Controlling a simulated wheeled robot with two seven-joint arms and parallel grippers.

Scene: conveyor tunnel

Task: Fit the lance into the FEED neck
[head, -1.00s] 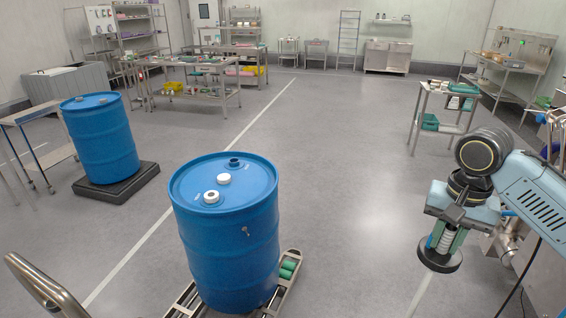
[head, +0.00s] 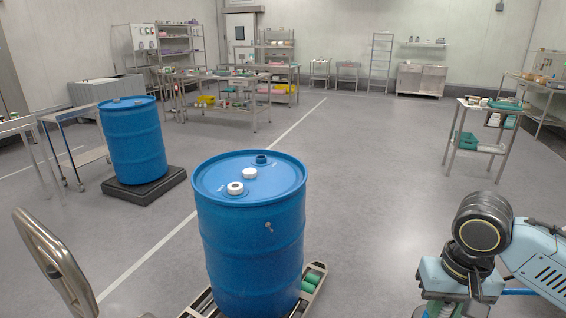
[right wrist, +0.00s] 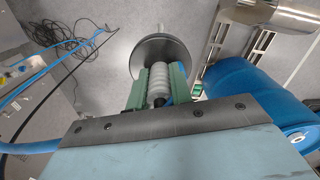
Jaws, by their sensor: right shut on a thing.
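The lance (right wrist: 161,82) has a white ribbed grip and a wide grey disc. My right gripper (right wrist: 160,88) is shut on the ribbed grip with its green fingers. In the head view my right gripper (head: 457,308) is at the lower right, cut off by the bottom edge, well to the right of the near blue drum (head: 250,235). The drum top carries a white neck with a dark hole (head: 235,188), a white cap (head: 250,174) and a dark blue neck (head: 261,160). The labels are too small to read. My left gripper is out of view.
The near drum stands on a roller track (head: 312,283). A second blue drum (head: 135,143) stands on a black pallet (head: 145,187) at left. A curved metal rail (head: 50,262) is at lower left. A steel cart (head: 483,135) is at right. Open floor lies between.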

